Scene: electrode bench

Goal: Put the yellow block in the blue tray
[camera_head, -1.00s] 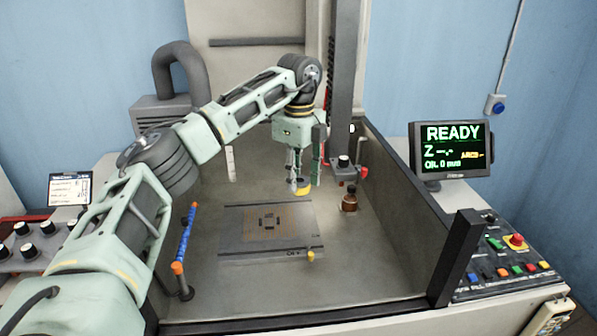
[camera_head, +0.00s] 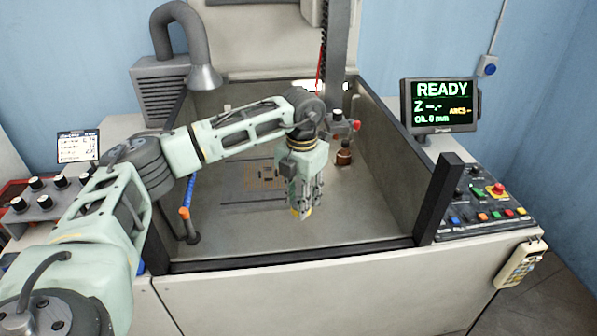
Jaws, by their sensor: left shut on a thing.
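My left gripper (camera_head: 303,210) points down inside the machine's tank, near its front wall. It is shut on the yellow block (camera_head: 300,213), which shows only as a small yellow patch at the fingertips; the fingers cover most of it. It appears held above the tank floor, but the exact gap is hard to tell. No blue tray can be made out. My right gripper is out of view.
The plate with an orange grid (camera_head: 262,178) lies behind my gripper, partly covered. A blue segmented hose (camera_head: 188,195) rises at the left. The tank's front rim (camera_head: 290,257) lies nearer; right floor is clear.

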